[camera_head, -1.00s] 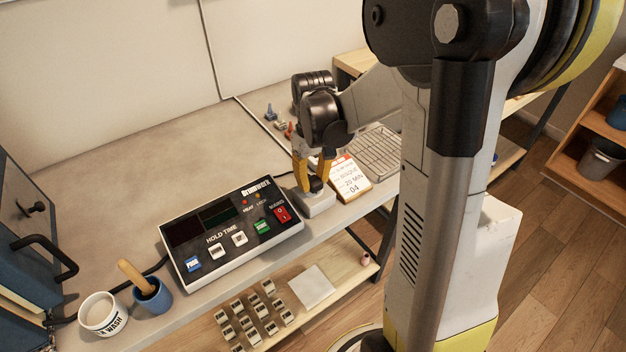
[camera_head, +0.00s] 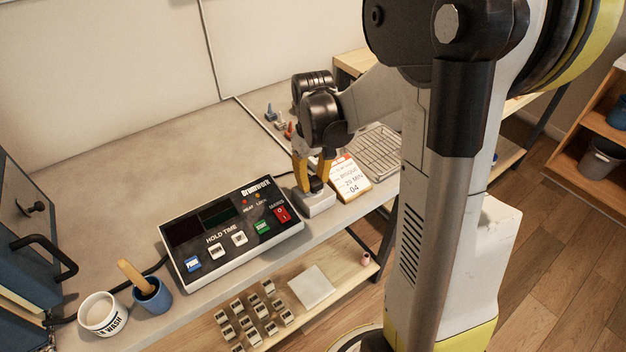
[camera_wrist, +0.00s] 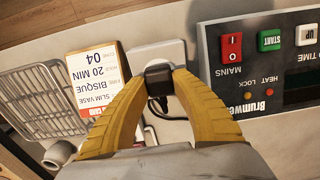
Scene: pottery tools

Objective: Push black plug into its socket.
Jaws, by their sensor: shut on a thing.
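The black plug (camera_wrist: 158,72) is between the yellow fingertips of my gripper (camera_wrist: 158,76) in the wrist view. My gripper is shut on it. In the head view my gripper (camera_head: 315,184) points down, with the dark plug just over the white socket block (camera_head: 318,207) at the table's front edge. The socket block (camera_wrist: 157,52) also shows behind the plug in the wrist view. The plug and fingers hide the socket face, so I cannot tell how deep the plug sits. A black cord (camera_wrist: 160,108) hangs below the plug.
The Brumwerk control box (camera_head: 232,236) stands close left of the socket block. A firing card (camera_head: 348,178) and a wire rack (camera_head: 374,150) lie to the right. A blue cup (camera_head: 153,296) and a white wash pot (camera_head: 102,313) stand front left. The table behind the box is clear.

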